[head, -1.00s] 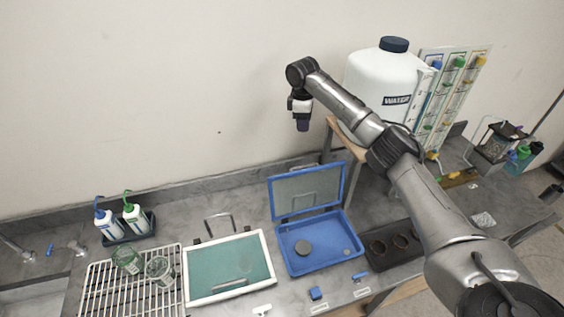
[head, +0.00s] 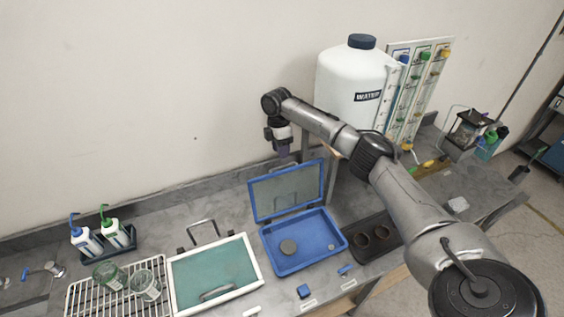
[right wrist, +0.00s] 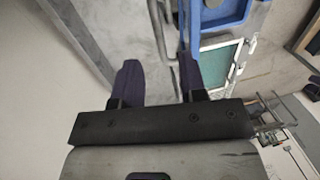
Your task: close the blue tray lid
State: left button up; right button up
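The blue tray (head: 283,268) stands on the bench with its hinged lid (head: 252,200) raised at the back, leaning slightly backward. The lid has a blue frame and a grey panel. My right gripper (head: 283,153) points down just above and behind the lid's top edge; the head view does not show clear contact. In the right wrist view its two dark fingers (right wrist: 159,75) are spread apart with nothing between them. Part of the blue lid or tray (right wrist: 228,12) shows beyond the fingers, at the top right. My left gripper is not in view.
A white-framed green tray (head: 212,272) with its own handle is left of the blue tray. A dark tray with round holes (head: 372,240) is to the right. The large water jug (head: 352,85) stands behind my right arm. A wire rack (head: 85,300) holds glass jars.

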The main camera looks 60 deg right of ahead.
jog(key=shift+s+a+f, duration=0.1)
jog(key=shift+s+f, duration=0.05)
jog(key=shift+f, duration=0.8)
jog(key=shift+s+a+f, duration=0.1)
jog(key=shift+f, duration=0.8)
jog(key=shift+s+a+f, duration=0.1)
jog(key=shift+s+f, duration=0.05)
jog(key=shift+f, duration=0.8)
grip_shut()
